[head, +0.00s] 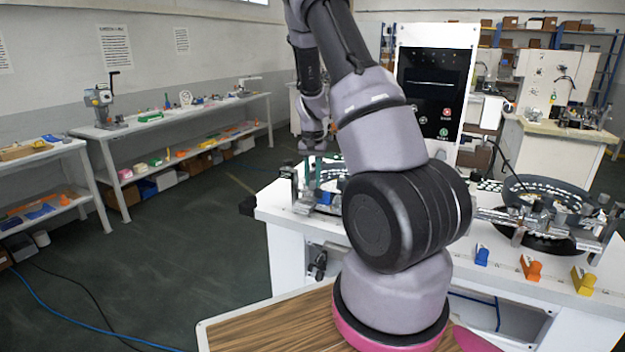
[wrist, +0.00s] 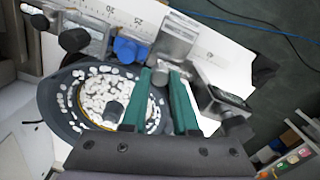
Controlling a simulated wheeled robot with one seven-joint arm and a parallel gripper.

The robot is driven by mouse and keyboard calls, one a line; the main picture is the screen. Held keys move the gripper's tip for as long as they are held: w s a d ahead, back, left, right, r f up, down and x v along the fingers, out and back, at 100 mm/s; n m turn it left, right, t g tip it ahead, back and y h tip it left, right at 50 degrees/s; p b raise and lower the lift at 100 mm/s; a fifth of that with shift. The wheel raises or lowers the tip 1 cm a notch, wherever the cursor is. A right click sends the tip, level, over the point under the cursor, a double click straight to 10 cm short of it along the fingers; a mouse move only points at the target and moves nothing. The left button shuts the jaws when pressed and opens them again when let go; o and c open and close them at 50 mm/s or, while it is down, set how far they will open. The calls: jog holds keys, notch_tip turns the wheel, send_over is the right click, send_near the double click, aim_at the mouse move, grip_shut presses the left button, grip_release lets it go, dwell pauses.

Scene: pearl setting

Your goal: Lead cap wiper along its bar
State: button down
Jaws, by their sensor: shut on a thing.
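In the wrist view, my gripper (wrist: 164,76) has two green fingers pointing away over a dark round bowl (wrist: 52,112) holding many small white caps. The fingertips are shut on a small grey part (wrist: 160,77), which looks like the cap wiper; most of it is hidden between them. A larger metal block (wrist: 176,36) stands just beyond the fingertips, beside a white ruled strip (wrist: 140,14) that may be the bar. In the head view, my green fingers (head: 318,170) are small and partly hidden by my arm, and the wiper cannot be made out.
A blue part (wrist: 130,50) stands left of the metal block, and a device with a dark display (wrist: 226,97) stands close to the right. Another bowl (head: 548,190) and blue (head: 482,256), orange (head: 531,268) and yellow (head: 583,281) parts occupy the bench's right side.

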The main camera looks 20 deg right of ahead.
notch_tip(320, 180, up, 2)
jog(key=c, duration=0.7)
grip_release()
jog(key=shift+r, duration=0.1)
notch_tip(320, 180, up, 11)
jog(key=shift+f, duration=0.2)
jog(key=s+a+r+n+t+y, duration=0.1)
jog(key=s+a+r+t, duration=0.1)
jog(key=s+a+r, duration=0.35)
jog(key=s+a+r+t+y, duration=0.1)
jog(key=s+a+r+t, duration=0.15)
jog(key=s+r, duration=0.55)
jog(key=s+a+r+t, duration=0.1)
jog(key=s+a+r, duration=0.1)
jog(key=s, duration=0.2)
jog(key=s+a+r+n, duration=0.1)
jog(key=s+a+r, duration=0.1)
jog(key=s, duration=0.2)
jog(key=s+a+r+t, duration=0.1)
jog(key=s+a+r, duration=0.1)
jog(key=s, duration=0.3)
jog(key=shift+a+n+t, duration=0.3)
jog(key=shift+a+t, duration=0.05)
jog(key=shift+a, duration=0.05)
